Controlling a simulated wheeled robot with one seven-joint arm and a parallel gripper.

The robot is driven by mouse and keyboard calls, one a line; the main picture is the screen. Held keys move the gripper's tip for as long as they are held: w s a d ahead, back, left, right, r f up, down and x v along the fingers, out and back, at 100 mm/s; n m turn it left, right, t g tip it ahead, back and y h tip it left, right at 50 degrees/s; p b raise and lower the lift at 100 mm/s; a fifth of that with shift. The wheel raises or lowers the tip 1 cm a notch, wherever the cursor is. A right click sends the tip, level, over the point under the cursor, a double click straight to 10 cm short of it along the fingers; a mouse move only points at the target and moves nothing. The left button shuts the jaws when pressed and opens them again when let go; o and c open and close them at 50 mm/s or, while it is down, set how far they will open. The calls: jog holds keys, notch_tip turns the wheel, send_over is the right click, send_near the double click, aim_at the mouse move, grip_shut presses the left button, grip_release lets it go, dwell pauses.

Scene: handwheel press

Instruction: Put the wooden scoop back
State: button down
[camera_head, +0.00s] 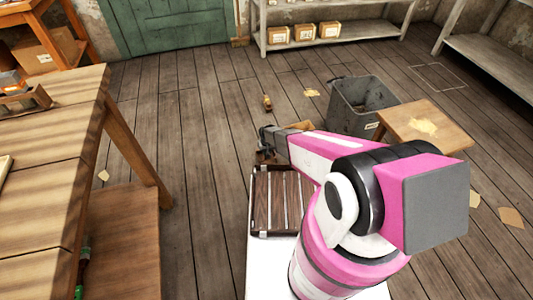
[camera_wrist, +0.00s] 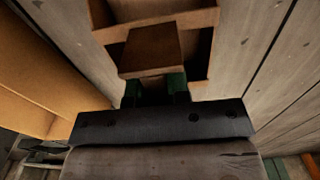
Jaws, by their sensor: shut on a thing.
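My gripper (camera_head: 266,137) is at the end of my outstretched arm, low above the floor beyond a slatted tray. In the wrist view, its green-padded fingers (camera_wrist: 154,86) are shut on a brown, block-like wooden thing, which I take to be the wooden scoop (camera_wrist: 151,50). Its full shape is hidden, and the head view does not show it clearly. Just beyond it in the wrist view is an open wooden box (camera_wrist: 205,20) with a dark inside. I cannot tell whether the held thing touches this box.
A grey bin (camera_head: 350,118) and a small wooden table (camera_head: 425,122) stand to the right of my gripper. A workbench (camera_head: 60,130) is on the left. The slatted tray (camera_head: 262,205) is near me. A small brown object (camera_head: 267,102) lies on the floor beyond. Floor between bench and arm is clear.

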jog(key=shift+f, duration=0.35)
jog(key=c, duration=1.1)
grip_release()
jog(key=shift+r, duration=0.1)
notch_tip(320, 180, up, 12)
jog(key=shift+s, duration=0.1)
jog(key=s+d+r+m, duration=0.1)
jog(key=s+d+r, duration=0.5)
jog(key=r, duration=0.6)
jog(key=s+d+r+m, duration=0.1)
jog(key=s+d+r, duration=0.5)
jog(key=r, duration=0.6)
jog(key=s+d+r+m, duration=0.1)
jog(key=s+d+r, duration=0.6)
jog(key=r, duration=0.5)
jog(key=shift+d+r, duration=0.15)
jog(key=shift+s, duration=0.1)
